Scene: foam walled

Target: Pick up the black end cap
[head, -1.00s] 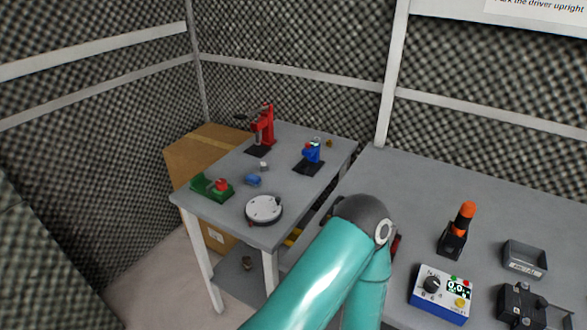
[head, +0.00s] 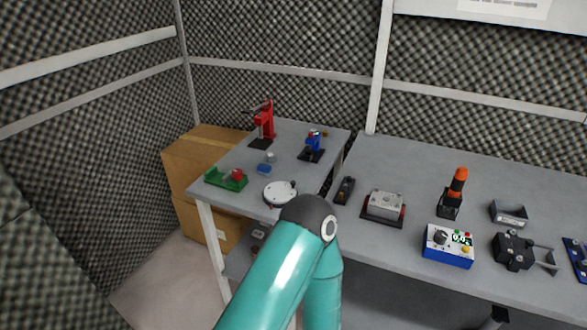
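I cannot make out the black end cap with certainty. A small dark object (head: 258,233) lies on the lower shelf of the left table, too small to identify. A black holder-like piece (head: 344,190) stands at the left end of the right table. My teal arm comes up from the bottom, its dark elbow in front of the gap between the tables. Neither gripper can be made out. A dark shape (head: 497,316) at the bottom edge is too cut off to identify.
The left table (head: 222,200) holds a red press (head: 264,122), blue device (head: 312,147), green fixture (head: 226,178) and round white plate (head: 280,193). The right table holds a grey block fixture (head: 384,206), orange-handled driver (head: 457,188), blue control box (head: 448,246), grey bin (head: 508,213) and black vise-like device (head: 513,250).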

